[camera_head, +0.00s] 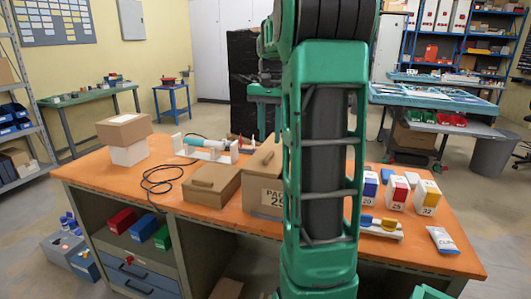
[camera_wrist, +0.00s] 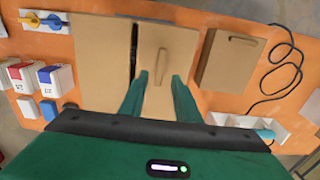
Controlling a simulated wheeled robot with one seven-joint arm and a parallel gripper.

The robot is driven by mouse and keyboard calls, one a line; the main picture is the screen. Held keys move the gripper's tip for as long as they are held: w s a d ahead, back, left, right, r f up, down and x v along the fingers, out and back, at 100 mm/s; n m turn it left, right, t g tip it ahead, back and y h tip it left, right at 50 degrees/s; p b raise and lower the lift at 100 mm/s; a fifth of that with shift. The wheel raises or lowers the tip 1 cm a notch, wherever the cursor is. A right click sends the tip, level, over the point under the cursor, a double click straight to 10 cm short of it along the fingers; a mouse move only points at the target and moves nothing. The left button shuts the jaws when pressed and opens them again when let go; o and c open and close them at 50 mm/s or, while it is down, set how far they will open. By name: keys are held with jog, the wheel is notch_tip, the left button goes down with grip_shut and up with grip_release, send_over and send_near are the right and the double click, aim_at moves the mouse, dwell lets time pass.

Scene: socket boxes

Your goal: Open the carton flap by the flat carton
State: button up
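The carton (camera_head: 262,197) stands on the orange table, partly hidden behind my arm in the head view. In the wrist view its top shows two flaps, a plain left flap (camera_wrist: 103,48) and a right flap (camera_wrist: 180,46) with a raised handle strip (camera_wrist: 161,66), parted by a dark gap. Both flaps look down. The flat carton (camera_head: 208,185) lies beside the right flap and also shows in the wrist view (camera_wrist: 228,62). My gripper (camera_wrist: 159,77) is open above the right flap, a finger on either side of the strip. Contact cannot be told.
White boxes with coloured labels (camera_head: 398,191) stand across the carton from the flat carton. A black cable (camera_head: 160,180), a white fixture (camera_head: 204,148) and a stacked carton (camera_head: 124,129) are on the left part of the table (camera_head: 88,170).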

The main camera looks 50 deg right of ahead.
aim_at(270, 155)
jog(key=shift+f, duration=3.05)
